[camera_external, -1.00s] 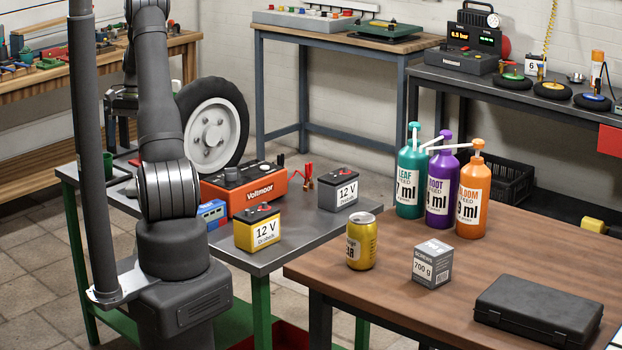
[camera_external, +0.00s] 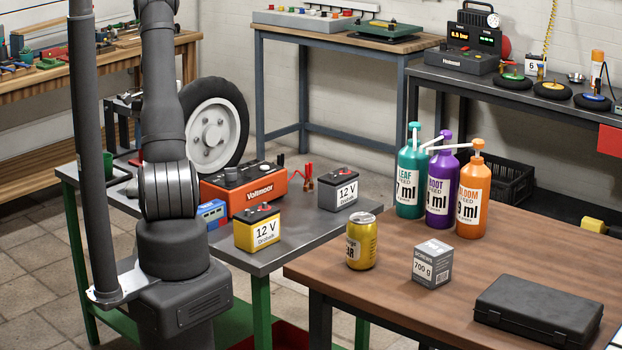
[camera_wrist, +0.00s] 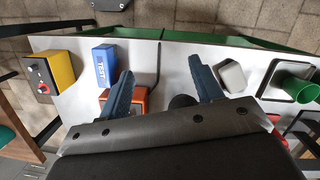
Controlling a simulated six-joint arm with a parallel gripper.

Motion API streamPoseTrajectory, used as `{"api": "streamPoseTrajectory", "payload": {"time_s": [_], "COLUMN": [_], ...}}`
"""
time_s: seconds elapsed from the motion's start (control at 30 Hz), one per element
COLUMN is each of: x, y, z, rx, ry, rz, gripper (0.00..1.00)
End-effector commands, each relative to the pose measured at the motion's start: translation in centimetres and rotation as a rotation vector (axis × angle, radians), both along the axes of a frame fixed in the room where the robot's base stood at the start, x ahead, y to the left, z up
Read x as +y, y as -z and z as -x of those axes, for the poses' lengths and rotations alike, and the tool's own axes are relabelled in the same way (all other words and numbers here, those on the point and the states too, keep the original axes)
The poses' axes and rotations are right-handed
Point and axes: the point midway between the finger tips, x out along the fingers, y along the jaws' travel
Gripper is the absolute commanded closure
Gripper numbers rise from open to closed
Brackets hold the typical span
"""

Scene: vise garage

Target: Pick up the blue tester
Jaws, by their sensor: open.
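The blue tester (camera_wrist: 104,66) is a small blue box with a white TEST label, lying on the grey bench top in the wrist view. In the external view the blue tester (camera_external: 212,213) stands beside the yellow 12 V battery, partly hidden by my arm. My gripper (camera_wrist: 161,68) is open, with nothing between its two blue-grey fingers. The tester is left of the left finger in the wrist view, outside the opening. My fingers cannot be made out clearly in the external view.
The yellow battery (camera_wrist: 57,73) is close left of the tester. The orange Voltmoor unit (camera_external: 245,187) stands behind it, with a grey battery (camera_external: 338,189) to the right. A green cup (camera_wrist: 297,88) is at the wrist view's right. A large wheel (camera_external: 211,125) stands behind.

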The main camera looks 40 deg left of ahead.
Motion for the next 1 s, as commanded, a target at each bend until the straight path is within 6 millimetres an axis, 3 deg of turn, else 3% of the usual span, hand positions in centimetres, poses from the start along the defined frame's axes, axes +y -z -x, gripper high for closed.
{"api": "streamPoseTrajectory", "payload": {"time_s": [0.03,0.2,0.33,0.53,1.0], "x": [-2.7,-10.3,-14.0,-15.2,-15.1], "y": [0.1,1.0,1.4,3.2,12.1], "z": [-1.4,-4.6,-5.5,-5.6,-5.7], "rx": [-0.029,-0.131,-0.18,-0.196,-0.195], "ry": [0.058,0.218,0.289,0.313,0.311], "rz": [-0.007,-0.029,-0.041,-0.041,-0.042], "gripper": [0.4,0.4,0.4,0.4,0.4]}}
